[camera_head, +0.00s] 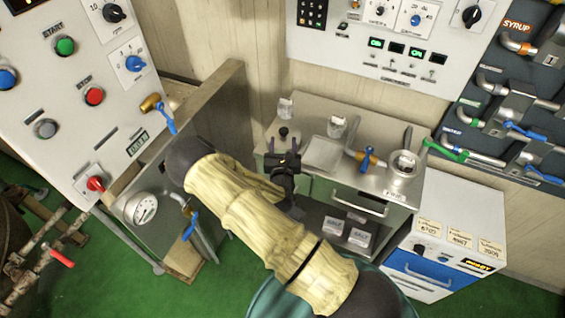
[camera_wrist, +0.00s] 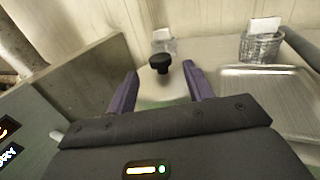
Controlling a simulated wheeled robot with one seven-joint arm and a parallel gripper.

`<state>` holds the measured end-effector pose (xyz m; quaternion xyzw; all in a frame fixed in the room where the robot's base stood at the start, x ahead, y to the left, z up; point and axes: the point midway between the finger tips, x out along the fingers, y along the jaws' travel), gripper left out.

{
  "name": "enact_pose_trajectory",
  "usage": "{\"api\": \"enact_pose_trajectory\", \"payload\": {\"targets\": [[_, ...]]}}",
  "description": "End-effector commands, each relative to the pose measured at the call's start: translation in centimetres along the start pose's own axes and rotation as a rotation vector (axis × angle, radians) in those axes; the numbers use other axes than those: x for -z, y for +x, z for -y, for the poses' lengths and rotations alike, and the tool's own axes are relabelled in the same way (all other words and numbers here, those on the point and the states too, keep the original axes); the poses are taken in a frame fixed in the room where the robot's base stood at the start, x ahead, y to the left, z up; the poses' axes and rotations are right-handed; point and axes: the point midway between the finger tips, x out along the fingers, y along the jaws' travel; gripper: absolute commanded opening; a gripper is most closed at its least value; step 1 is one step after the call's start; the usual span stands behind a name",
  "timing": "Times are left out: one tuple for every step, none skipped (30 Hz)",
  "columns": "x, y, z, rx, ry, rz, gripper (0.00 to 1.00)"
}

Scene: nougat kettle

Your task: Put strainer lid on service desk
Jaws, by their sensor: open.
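The service desk (camera_head: 385,178) is a steel counter with a drawer, right of centre in the head view. A black knob (camera_head: 283,131), seemingly the strainer lid's handle, stands upright at the desk's left end. In the wrist view the knob (camera_wrist: 160,63) shows between the fingertips, with a pale surface below it; the rest of the lid is mostly hidden by my gripper. My gripper (camera_head: 283,145) is open just in front of the knob. In the wrist view its two purple fingers (camera_wrist: 161,80) are spread, with nothing visibly held between them.
A blue-handled tap (camera_head: 367,158) is beside the tray.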

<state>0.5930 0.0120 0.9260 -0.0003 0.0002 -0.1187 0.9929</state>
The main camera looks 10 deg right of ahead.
Motion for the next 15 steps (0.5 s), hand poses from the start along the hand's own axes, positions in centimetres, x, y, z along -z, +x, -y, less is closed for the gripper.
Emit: {"api": "enact_pose_trajectory", "payload": {"targets": [[0.3,-1.1,-0.1,-0.002,-0.002,-0.002,0.52],[0.3,-1.7,-0.1,-0.002,-0.002,-0.002,0.52],[0.3,-2.4,-0.1,-0.002,-0.003,-0.002,0.52],[0.3,-3.0,-0.1,-0.002,-0.003,-0.002,0.52],[0.3,-3.6,-0.1,-0.002,-0.002,-0.002,0.52],[0.3,-4.4,-0.1,-0.003,-0.002,-0.002,0.52],[0.3,-5.0,-0.1,-0.002,-0.002,-0.003,0.52],[0.3,-5.5,-0.1,-0.002,-0.002,-0.002,0.52],[0.3,-6.2,-0.1,-0.004,-0.002,-0.002,0.52],[0.3,-6.7,-0.1,-0.004,-0.001,-0.002,0.52],[0.2,-7.1,-0.1,-0.003,-0.001,-0.001,0.52],[0.2,-7.6,-0.2,-0.004,-0.001,-0.001,0.52],[0.2,-7.9,-0.1,-0.003,-0.001,-0.001,0.52],[0.1,-8.1,-0.1,-0.002,0.000,-0.001,0.52],[0.1,-8.3,-0.1,-0.002,0.000,0.000,0.52]]}}
